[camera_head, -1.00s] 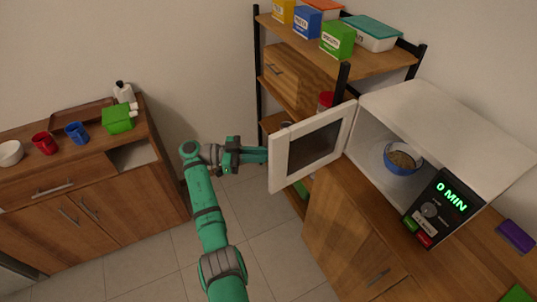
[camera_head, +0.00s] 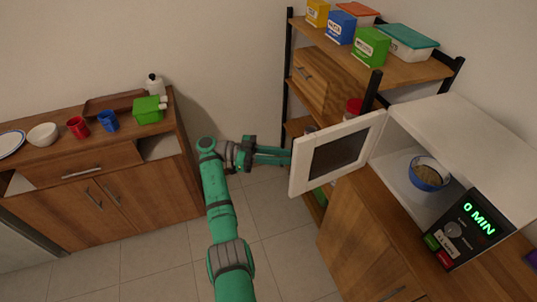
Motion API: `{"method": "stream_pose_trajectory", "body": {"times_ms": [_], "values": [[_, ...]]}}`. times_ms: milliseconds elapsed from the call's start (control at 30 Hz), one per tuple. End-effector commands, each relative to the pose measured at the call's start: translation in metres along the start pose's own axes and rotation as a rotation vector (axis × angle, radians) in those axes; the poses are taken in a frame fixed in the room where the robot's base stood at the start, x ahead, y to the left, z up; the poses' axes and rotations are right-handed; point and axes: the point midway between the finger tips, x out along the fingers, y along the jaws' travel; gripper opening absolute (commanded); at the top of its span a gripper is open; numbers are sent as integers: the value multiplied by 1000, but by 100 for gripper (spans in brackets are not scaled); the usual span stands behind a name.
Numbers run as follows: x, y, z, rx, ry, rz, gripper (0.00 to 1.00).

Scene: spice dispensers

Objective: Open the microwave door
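The white microwave (camera_head: 476,133) stands on the wooden cabinet at the right. Its door (camera_head: 305,170), white with a dark window, stands wide open and swung out to the left. The inside is in view, with a blue bowl (camera_head: 428,174) of brown food in it. The control panel (camera_head: 466,226) reads 0 MIN. My gripper (camera_head: 289,156) is just left of the door's outer edge, its fingers pointing right towards it. The fingers look parted and nothing shows between them. I cannot tell whether the tips touch the door.
A wooden shelf (camera_head: 415,71) with several boxes and lidded containers stands behind the door. A sideboard (camera_head: 100,205) at the left holds two mugs, a white bowl (camera_head: 42,134), a green box (camera_head: 149,109) and a bottle. Bare floor lies between sideboard and cabinet.

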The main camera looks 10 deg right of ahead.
Motion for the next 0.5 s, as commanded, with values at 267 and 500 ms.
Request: {"method": "stream_pose_trajectory", "body": {"times_ms": [267,500], "values": [[-53,0,0,-3,-3,-2,20],[-72,-1,0,0,-1,1,20]]}}
